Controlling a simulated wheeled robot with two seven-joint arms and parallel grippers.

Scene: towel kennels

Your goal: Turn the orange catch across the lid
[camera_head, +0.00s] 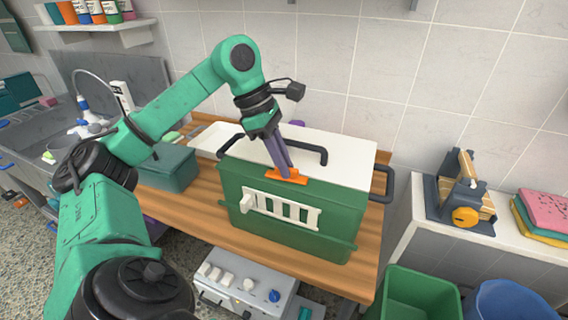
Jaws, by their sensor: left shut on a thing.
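The green kennel box (232,187) stands on a wooden table, with a white barred vent on its front. Its white lid (345,156) lies on top and has a dark handle. The orange catch (288,177) is at the front edge of the lid, above the vent. My left gripper (283,170) reaches down from above with its purple fingers shut on the catch. The fingertips hide part of the catch. My right gripper is not in view.
The wooden table (205,212) has bare room left of the box, near a smaller green box (168,168). A white shelf at right holds a dark device (461,200) and folded towels (545,212). Green and blue bins (415,292) stand at lower right.

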